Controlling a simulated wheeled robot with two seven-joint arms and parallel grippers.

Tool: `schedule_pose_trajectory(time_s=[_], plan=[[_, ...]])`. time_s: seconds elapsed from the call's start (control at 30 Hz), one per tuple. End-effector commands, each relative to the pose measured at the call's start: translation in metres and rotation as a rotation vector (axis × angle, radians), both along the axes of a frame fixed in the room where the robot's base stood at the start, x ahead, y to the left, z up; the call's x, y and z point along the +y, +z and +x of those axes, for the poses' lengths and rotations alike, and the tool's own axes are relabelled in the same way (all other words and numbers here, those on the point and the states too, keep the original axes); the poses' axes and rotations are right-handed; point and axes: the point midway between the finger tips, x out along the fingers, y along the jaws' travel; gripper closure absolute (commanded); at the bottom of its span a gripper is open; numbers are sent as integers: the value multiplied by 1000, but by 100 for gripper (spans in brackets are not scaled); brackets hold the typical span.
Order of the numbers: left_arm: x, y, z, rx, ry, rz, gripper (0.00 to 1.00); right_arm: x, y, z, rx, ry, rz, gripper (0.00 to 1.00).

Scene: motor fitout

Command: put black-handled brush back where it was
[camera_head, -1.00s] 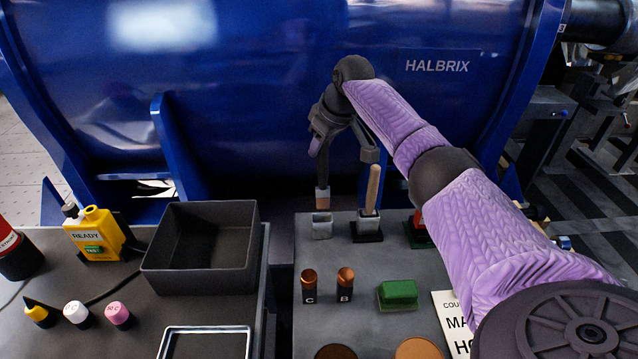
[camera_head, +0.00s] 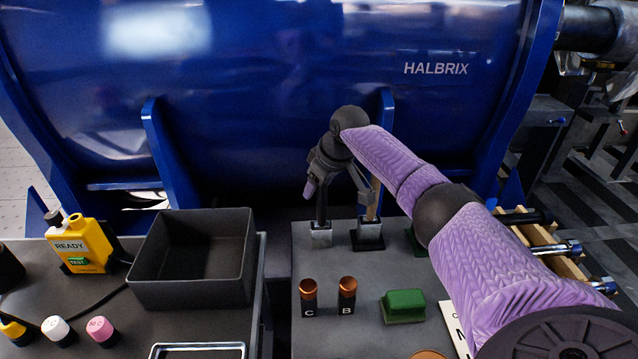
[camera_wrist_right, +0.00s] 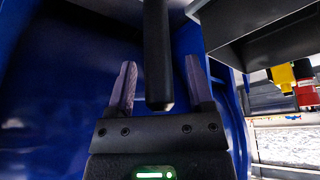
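The black-handled brush (camera_head: 321,208) stands upright with its lower end inside a small grey holder (camera_head: 320,236); its bristles are hidden there. My right gripper (camera_head: 340,203) is over it, coming down from the upper right. In the right wrist view, the black handle (camera_wrist_right: 157,55) lies between the two fingers (camera_wrist_right: 160,88), with a gap on each side, so the gripper is open and not clamping it. A wooden-handled brush (camera_head: 374,198) stands in the neighbouring black-based holder (camera_head: 368,236), partly behind my right finger. My left gripper is not in view.
The big blue motor housing (camera_head: 270,130) stands close behind the holders. Two copper-topped pieces marked C (camera_head: 308,298) and B (camera_head: 347,297) and a green block (camera_head: 404,305) are in front. A dark open bin (camera_head: 190,285) and a yellow READY bottle (camera_head: 85,245) are at left.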

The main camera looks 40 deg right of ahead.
Motion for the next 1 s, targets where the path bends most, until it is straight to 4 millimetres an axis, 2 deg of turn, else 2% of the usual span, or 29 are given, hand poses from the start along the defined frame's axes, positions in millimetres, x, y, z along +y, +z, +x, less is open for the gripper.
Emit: schedule_pose_trajectory(time_s=[0.17, 0.27, 0.4, 0.6, 0.73, 1.0], plan=[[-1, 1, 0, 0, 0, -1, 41, 0, 3, 0, -1, 0, 0, 33], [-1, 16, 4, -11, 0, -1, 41, -1, 25, -7, -4, 0, 0, 33], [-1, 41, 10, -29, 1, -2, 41, -2, 66, -23, -6, 1, -3, 33], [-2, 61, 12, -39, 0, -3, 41, -4, 104, -42, -4, 0, -1, 33], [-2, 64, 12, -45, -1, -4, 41, -4, 112, -47, 0, 0, 1, 33], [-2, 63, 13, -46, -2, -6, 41, -4, 112, -48, 1, 0, 1, 33]])
